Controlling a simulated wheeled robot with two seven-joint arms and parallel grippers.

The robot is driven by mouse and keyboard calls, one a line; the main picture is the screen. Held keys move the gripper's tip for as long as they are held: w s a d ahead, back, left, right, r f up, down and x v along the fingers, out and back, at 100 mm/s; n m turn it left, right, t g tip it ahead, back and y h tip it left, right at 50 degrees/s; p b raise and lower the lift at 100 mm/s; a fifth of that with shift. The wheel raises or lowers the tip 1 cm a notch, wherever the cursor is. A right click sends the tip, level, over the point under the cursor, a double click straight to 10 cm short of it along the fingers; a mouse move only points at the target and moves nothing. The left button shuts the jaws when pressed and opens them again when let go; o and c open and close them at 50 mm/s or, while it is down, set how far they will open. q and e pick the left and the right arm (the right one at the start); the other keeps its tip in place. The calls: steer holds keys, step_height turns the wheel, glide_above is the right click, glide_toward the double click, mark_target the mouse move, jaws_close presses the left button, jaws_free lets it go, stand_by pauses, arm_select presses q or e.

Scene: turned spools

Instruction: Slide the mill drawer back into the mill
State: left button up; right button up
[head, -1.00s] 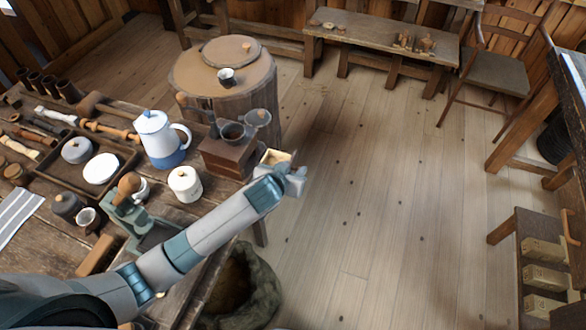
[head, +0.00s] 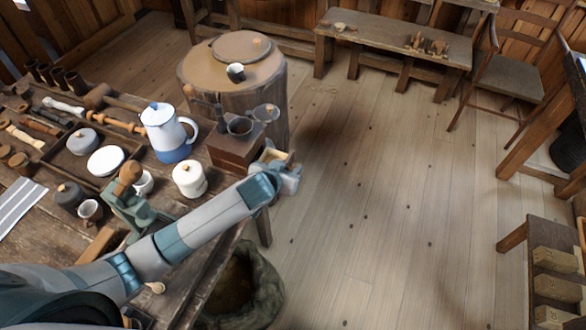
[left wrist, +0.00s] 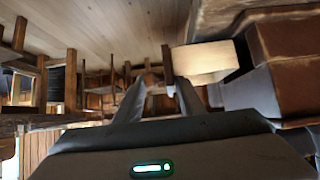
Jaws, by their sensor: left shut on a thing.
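The mill (head: 232,150) is a reddish-brown wooden box with a crank and a dark metal bowl on top, at the right edge of the workbench. The mill drawer (head: 272,155) is a pale, open-topped box standing out from the mill's right side. My left gripper (head: 287,174) is shut on the drawer at its outer end; its fingers partly hide the grip. In the left wrist view the drawer (left wrist: 205,62) shows pale beside the brown mill (left wrist: 288,62), close to it. How deep the drawer sits in the mill is hidden. My right gripper is out of view.
A white and blue coffee pot (head: 167,132) and a white lidded jar (head: 189,179) stand left of the mill on the workbench (head: 185,220). A round stump table (head: 200,75) is behind. A sack (head: 240,285) stands below.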

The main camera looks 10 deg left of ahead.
arm_select(q)
steer(key=shift+a, duration=0.4)
steer(key=shift+p, duration=0.4)
stand_by(0.4)
steer(key=shift+w+a, duration=0.1)
steer(key=shift+a, duration=0.2)
stand_by(0.3)
steer(key=shift+w+a+p, duration=0.2)
steer(key=shift+a+p, duration=0.05)
steer(key=shift+a, duration=0.8)
steer(key=shift+w+a+p, duration=0.2)
steer(key=shift+a+p, duration=0.05)
steer(key=shift+a, duration=0.8)
steer(key=o, duration=1.1)
